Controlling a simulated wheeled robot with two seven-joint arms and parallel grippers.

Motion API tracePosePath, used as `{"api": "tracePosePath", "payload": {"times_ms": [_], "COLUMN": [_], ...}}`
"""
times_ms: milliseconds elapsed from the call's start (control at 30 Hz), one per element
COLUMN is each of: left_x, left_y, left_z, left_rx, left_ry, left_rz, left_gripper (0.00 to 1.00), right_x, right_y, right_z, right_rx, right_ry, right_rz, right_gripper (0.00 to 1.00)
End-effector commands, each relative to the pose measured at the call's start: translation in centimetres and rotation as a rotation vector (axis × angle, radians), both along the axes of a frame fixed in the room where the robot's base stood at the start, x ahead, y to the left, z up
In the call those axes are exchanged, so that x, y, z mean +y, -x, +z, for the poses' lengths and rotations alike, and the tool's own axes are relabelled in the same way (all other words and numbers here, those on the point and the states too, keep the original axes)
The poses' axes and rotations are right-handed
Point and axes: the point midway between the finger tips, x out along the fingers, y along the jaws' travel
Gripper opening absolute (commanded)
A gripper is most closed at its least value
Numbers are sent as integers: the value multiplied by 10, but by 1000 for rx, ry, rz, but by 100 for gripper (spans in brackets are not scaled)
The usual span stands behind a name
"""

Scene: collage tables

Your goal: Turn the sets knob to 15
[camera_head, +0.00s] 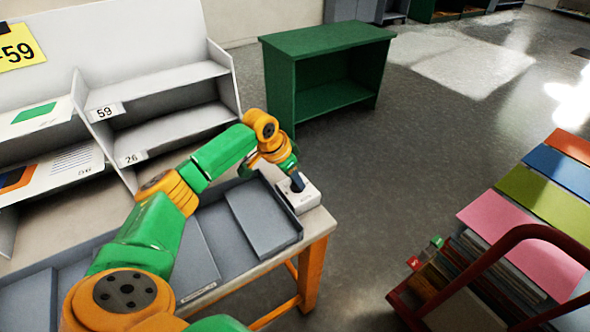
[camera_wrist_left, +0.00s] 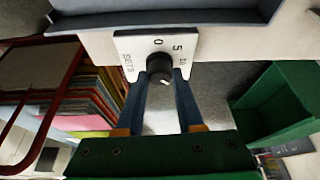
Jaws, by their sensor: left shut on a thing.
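The sets knob (camera_wrist_left: 159,64) is a round black knob on a white dial box (camera_wrist_left: 126,45) lettered SETS, with 0, 5 and 10 visible around it. The rest of the scale is hidden by the knob and fingers. A small pale mark shows on the knob's lower edge; I cannot tell the exact reading. My left gripper (camera_wrist_left: 161,76) is shut on the knob, one blue-grey finger on each side. In the head view the dial box (camera_head: 311,199) sits at the table's right corner, with my left gripper (camera_head: 297,182) over it. My right gripper is not in view.
Grey trays (camera_head: 265,222) fill the table beside the dial box. Pale shelves (camera_head: 165,85) labelled 59 and 26 stand behind. A green shelf unit (camera_head: 325,42) stands beyond the table. A red-framed cart (camera_head: 530,232) with coloured sheets is at right. Open floor lies between.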

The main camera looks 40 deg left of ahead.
Motion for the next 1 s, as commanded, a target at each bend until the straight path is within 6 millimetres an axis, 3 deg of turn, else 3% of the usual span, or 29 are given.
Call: {"api": "tracePosePath", "payload": {"times_ms": [667,700,767,800,1000], "left_x": [0,0,0,0,0], "left_y": [-1,-1,-1,-1,0], "left_z": [0,0,0,0,0], "left_rx": [-2,-2,-2,-1,-1], "left_ry": [1,1,1,1,1], "left_rz": [-62,-62,-62,-62,-62], "left_gripper": [0,44,61,67,67], "right_x": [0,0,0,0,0], "right_y": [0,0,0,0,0], "right_z": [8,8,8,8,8], "right_rx": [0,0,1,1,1], "right_ry": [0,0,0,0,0], "right_rz": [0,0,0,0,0], "right_gripper": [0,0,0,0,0]}}
